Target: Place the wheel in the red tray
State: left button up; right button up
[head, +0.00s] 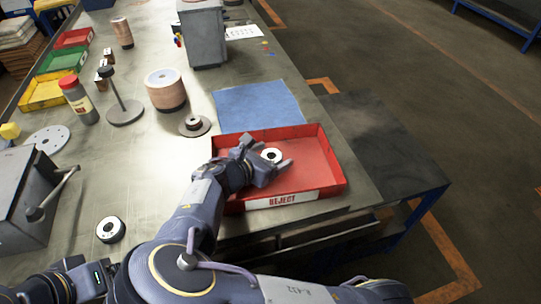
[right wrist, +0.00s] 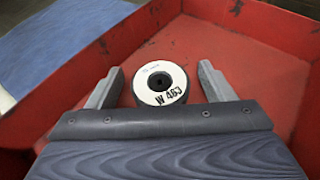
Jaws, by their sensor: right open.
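A wheel (head: 271,155) with a white face and dark rim lies in the red tray (head: 335,183), which is marked REJECT. In the right wrist view the wheel (right wrist: 161,84) reads "W 463" and lies face up on the red tray floor (right wrist: 250,75). My right gripper (head: 267,151) is inside the tray, open. Its fingers (right wrist: 160,78) stand on either side of the wheel, with a visible gap at each side. A similar wheel (head: 110,229) lies on the table at the lower left. My left gripper's fingers do not show.
A blue mat (head: 258,106) lies behind the tray. A small flanged disc (head: 194,125), a stack of brown discs (head: 165,91) and a spindle stand (head: 124,110) are left of the mat. A grey lever device (head: 30,195) stands at the left. Table is clear around the lower wheel.

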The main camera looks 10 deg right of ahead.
jog(key=v, duration=0.7)
jog(key=shift+s+a+r, duration=0.1)
jog(key=shift+s+a, duration=0.1)
jog(key=shift+r, duration=0.1)
